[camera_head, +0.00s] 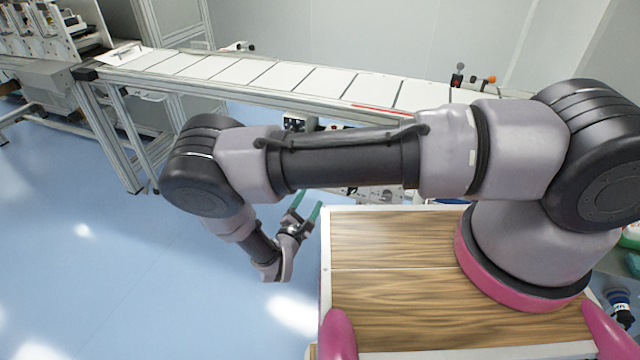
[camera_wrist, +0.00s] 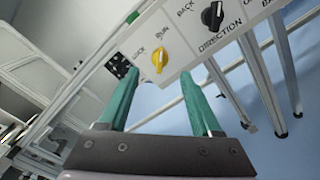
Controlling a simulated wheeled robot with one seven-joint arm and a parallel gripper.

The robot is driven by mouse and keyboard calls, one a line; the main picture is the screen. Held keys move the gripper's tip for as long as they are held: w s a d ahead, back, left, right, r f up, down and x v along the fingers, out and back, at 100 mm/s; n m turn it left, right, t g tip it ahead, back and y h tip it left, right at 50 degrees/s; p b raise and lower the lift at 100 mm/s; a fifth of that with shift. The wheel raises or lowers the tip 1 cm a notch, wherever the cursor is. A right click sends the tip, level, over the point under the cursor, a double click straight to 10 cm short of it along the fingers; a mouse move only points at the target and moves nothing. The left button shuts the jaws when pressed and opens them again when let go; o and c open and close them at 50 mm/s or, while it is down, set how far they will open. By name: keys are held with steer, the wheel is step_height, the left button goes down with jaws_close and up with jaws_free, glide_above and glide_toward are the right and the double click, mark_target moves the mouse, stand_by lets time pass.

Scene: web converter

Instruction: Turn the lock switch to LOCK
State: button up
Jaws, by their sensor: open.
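The lock switch is a yellow knob (camera_wrist: 160,60) on a white control panel, with the words LOCK and RUN printed beside it, in the wrist view. LOCK is to its left and RUN just above it. I cannot tell exactly which word the knob points to. My gripper (camera_wrist: 159,76) has two green fingers spread apart with nothing between them. The yellow knob shows between and just beyond the fingertips; the gap in depth is hard to judge. In the head view my gripper (camera_head: 308,199) hangs low left of the wooden top, and my arm hides much of the panel.
A black knob (camera_wrist: 212,14) marked BACK and DIRECTION sits to the right on the same panel. Metal frame legs (camera_wrist: 283,75) stand at the right. In the head view a long conveyor (camera_head: 250,72) runs across the back, and blue floor (camera_head: 130,270) is open at left.

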steer(key=x, duration=0.8)
steer(key=shift+w+d, duration=0.1)
jaws_close()
